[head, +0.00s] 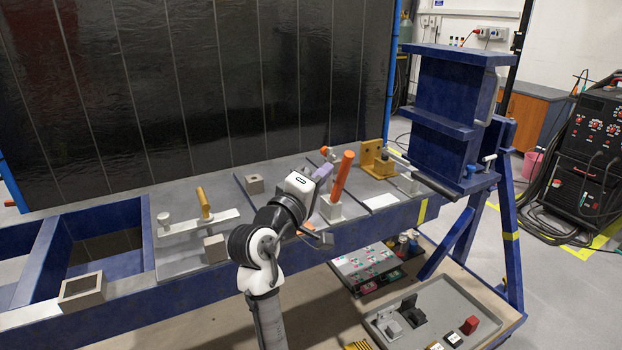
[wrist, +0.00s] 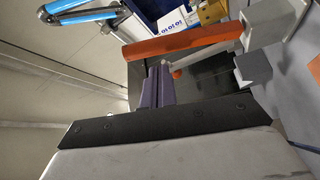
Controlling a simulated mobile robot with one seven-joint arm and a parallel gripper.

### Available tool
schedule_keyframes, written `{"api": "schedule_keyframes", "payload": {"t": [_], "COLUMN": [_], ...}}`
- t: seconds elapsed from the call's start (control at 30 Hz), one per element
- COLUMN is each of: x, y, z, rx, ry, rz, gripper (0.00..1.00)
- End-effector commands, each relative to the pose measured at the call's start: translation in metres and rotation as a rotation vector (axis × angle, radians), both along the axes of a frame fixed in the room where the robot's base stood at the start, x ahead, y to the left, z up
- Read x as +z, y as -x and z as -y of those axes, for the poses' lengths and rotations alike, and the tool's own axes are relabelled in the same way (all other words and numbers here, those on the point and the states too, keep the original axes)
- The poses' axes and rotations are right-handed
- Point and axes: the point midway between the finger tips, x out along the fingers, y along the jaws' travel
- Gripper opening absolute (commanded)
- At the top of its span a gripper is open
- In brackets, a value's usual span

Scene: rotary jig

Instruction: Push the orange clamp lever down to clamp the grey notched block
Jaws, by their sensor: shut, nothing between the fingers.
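The orange clamp lever (head: 343,176) stands steeply up, leaning slightly right, above a light grey base (head: 331,209) on the bench. In the wrist view the lever (wrist: 185,42) runs across the upper middle, beside a grey bracket (wrist: 258,67) and a thin rod with an orange-red tip (wrist: 177,74). My gripper (head: 322,172) is just left of the lever in the head view. Its purple fingers (wrist: 157,86) are shut and empty, with a visible gap to the lever in the wrist view. I cannot make out the notched block for certain; my arm hides part of the fixture.
A yellow-brown bracket (head: 375,159) stands right of the lever. A second fixture with a yellow handle (head: 203,202) and a grey block (head: 215,248) are at left. A small grey block (head: 255,184) sits behind my arm. A tall blue frame (head: 447,110) bounds the right end.

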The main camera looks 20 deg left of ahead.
Motion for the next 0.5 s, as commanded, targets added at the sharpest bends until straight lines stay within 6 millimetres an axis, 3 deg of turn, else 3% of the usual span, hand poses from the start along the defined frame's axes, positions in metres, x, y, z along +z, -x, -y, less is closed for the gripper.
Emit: {"api": "schedule_keyframes", "payload": {"t": [0.2,0.5], "x": [0.006,0.005], "y": [-0.024,-0.028], "z": [0.004,0.004], "rx": [0.000,0.002], "ry": [-0.001,-0.003], "rz": [0.000,0.001], "gripper": [0.00,0.00]}}
